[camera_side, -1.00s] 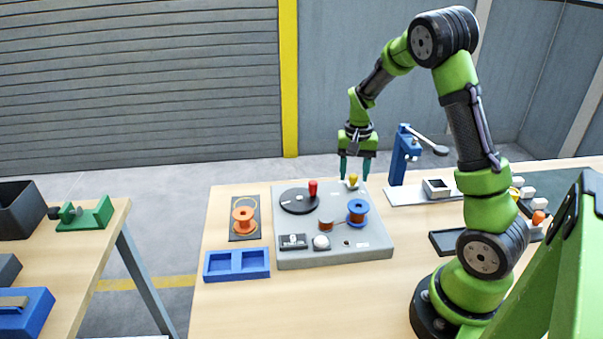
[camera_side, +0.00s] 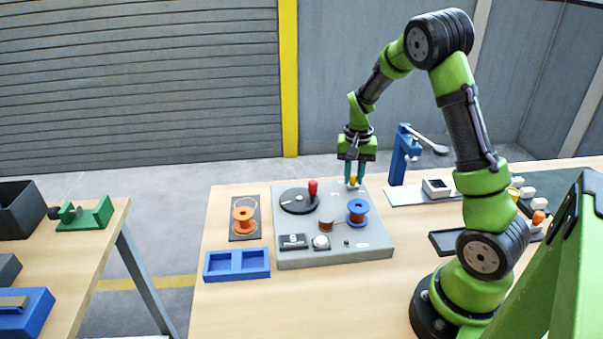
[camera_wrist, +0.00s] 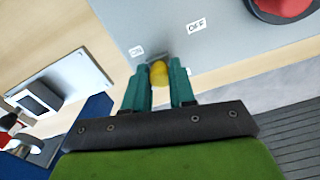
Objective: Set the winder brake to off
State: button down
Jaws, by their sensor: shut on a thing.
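The winder brake is a small lever with a yellow knob (camera_side: 353,180) at the back right of the grey winder base (camera_side: 375,243). My gripper (camera_side: 354,184) points down at it, its teal fingers shut on the knob. In the wrist view, the yellow knob (camera_wrist: 159,74) sits between the fingertips. A white label reading OFF (camera_wrist: 196,26) lies on the base up and right of the knob. A second small white label (camera_wrist: 136,51) lies left of the knob; its text is hard to read. The fingers partly hide the lever, so I cannot tell its setting.
The winder base also carries a black disc with a red handle (camera_side: 313,188), a blue spool (camera_side: 357,212) and a copper-coloured spool (camera_side: 326,224). A blue press (camera_side: 402,158) stands to the right of my gripper. A blue tray (camera_side: 237,264) lies in front left.

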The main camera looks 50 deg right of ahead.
aim_at(339, 188)
jog(key=shift+w+a, duration=1.35)
jog(key=c, duration=0.9)
grip_release()
jog(key=shift+c, duration=0.2)
jog(key=shift+r, duration=0.15)
notch_tip(339, 188, up, 17)
jog(key=shift+d+f, duration=0.1)
jog(key=shift+f, duration=0.1)
